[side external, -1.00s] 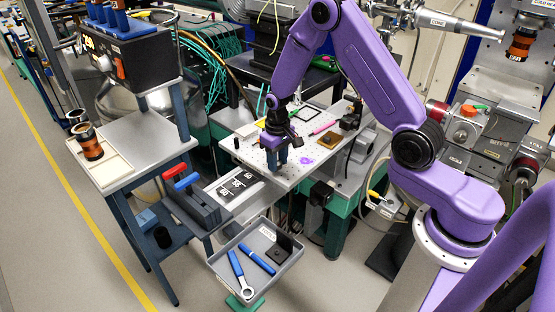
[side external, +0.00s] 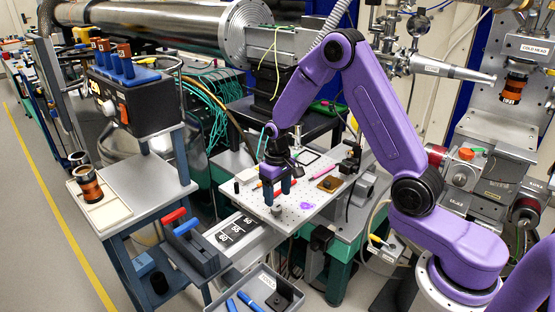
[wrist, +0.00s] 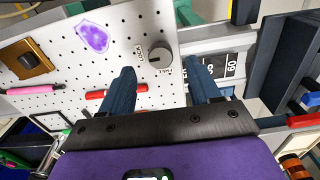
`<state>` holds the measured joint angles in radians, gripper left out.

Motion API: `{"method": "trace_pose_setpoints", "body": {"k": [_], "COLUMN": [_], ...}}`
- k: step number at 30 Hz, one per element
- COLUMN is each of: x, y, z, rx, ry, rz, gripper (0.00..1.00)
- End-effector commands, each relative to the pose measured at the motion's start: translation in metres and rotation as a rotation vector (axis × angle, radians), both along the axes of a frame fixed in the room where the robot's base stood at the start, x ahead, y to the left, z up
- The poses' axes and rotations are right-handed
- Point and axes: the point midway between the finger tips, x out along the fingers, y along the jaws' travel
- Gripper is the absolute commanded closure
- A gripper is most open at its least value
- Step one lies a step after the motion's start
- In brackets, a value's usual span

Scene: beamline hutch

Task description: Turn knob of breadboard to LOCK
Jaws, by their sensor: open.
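The breadboard (side external: 322,196) is a pale plate with rows of holes. Its grey round knob (wrist: 160,53) stands near the board's edge in the wrist view, with small dark lettering beside and below it. In the side view the knob (side external: 276,211) shows just under my gripper (side external: 277,191). My gripper points down with its two blue fingers apart and empty. In the wrist view the fingertips (wrist: 160,71) lie either side of the knob in the picture, and they look above it, not touching.
On the board lie a purple patch (wrist: 93,37), a red pen (wrist: 115,91), a pink pen (wrist: 35,89) and a brown-gold block (wrist: 27,60). A numbered black panel (side external: 237,232) is beside the board. A grey tray (side external: 283,281) with blue tools is in front.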

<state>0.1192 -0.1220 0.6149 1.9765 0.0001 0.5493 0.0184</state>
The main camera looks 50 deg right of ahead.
Motion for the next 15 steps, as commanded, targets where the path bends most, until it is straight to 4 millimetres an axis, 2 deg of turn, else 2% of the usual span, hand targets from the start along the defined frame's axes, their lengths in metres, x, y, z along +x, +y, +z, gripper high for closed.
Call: {"method": "trace_pose_setpoints", "body": {"k": [9,15], "x": [0.001,0.000], "y": [0.000,0.000], "z": [0.068,0.103], "rx": [0.000,0.000], "ry": [-0.006,-0.003], "rz": [0.000,-0.001], "gripper": [0.38,0.38]}}
